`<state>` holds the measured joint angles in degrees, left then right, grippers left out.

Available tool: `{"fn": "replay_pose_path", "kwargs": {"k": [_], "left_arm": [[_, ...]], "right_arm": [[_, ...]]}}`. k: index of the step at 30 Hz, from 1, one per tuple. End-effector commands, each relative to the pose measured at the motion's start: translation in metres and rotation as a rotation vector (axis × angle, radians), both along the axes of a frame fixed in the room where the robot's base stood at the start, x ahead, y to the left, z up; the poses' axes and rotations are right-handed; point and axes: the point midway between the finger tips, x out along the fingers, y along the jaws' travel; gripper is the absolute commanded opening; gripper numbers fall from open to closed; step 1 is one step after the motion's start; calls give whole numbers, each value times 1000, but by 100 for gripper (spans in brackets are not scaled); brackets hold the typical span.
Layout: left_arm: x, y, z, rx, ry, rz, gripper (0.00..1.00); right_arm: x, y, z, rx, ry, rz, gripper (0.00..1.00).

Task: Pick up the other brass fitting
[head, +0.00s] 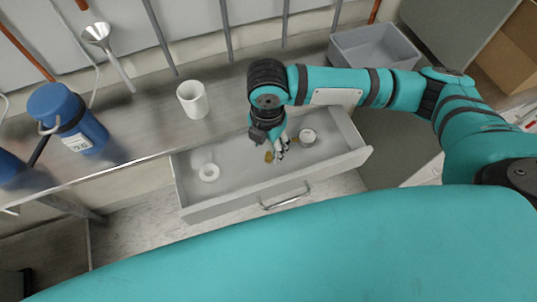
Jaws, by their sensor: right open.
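The open drawer (236,207) holds a small brass fitting (269,157) on its floor. My right gripper (280,149) reaches down into the drawer, right beside this fitting, with its fingers apart. A second brass-coloured bit (297,139) shows just right of the fingers, by a white tape roll; it is too small to make out fully. I cannot tell whether a finger touches either piece. My left gripper does not show.
The drawer also holds a white ring (209,172) at left and a white roll (307,137) at right. A grey bin (374,50) stands behind my right arm.

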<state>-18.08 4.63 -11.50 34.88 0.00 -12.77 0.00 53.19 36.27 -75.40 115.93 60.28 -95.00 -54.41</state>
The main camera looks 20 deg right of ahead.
Motion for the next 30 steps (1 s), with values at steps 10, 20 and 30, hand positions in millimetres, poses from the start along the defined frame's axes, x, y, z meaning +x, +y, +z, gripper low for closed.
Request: {"fn": "replay_pose_path", "kwargs": {"k": [10, 20, 30], "left_arm": [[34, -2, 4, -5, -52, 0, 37], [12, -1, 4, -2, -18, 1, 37], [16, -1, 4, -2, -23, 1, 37]], "right_arm": [[5, -3, -31, -1, 1, -2, 52], [10, -5, -65, 1, -2, 0, 52], [10, -5, -65, 1, -2, 0, 33]]}}
